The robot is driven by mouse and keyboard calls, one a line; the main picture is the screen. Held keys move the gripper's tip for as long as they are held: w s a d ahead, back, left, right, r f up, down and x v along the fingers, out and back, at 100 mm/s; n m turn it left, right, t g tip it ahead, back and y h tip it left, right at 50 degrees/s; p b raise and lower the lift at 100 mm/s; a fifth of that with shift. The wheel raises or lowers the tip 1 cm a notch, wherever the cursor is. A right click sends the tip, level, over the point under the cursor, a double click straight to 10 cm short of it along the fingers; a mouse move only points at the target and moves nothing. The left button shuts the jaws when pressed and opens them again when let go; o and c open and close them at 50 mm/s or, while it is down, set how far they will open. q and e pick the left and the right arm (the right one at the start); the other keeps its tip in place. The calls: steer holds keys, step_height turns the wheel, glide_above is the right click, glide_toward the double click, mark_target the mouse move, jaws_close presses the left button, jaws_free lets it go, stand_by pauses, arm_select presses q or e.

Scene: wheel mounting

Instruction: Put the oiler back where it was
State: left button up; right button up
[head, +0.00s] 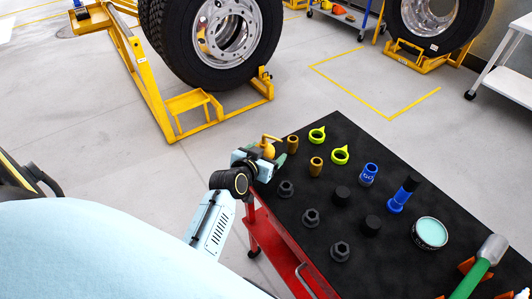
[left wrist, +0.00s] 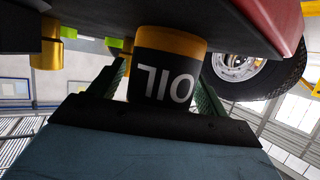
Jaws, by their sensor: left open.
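The oiler (head: 268,150) is a small yellow can with a spout, at the far left edge of the black table top (head: 398,170). In the left wrist view its dark body with the white letters OIL (left wrist: 165,85) appears upside down, its yellow band against the dark surface. My left gripper (head: 266,162) is open, with its green-lined fingers (left wrist: 160,85) on either side of the oiler. Whether the fingers touch it I cannot tell. The gripper hides part of the oiler in the head view. My right gripper is not in view.
Bronze sockets (head: 316,166) and yellow-green ringed parts (head: 340,154) stand close to the right of the oiler. Dark nuts (head: 286,188), blue tools (head: 403,195), a round tin (head: 430,233) and a green-handled mallet (head: 482,267) occupy the rest. A large wheel (head: 215,40) stands behind.

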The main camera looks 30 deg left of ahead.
arm_select(q)
steer(key=shift+r, duration=0.1)
steer(key=shift+s+r, duration=0.1)
steer(key=shift+s, duration=0.15)
steer(key=a+p+v, duration=0.1)
steer(key=p+v, duration=0.1)
steer(key=v, duration=0.9)
steer(key=shift+s+d, duration=0.2)
steer(key=shift+d, duration=0.3)
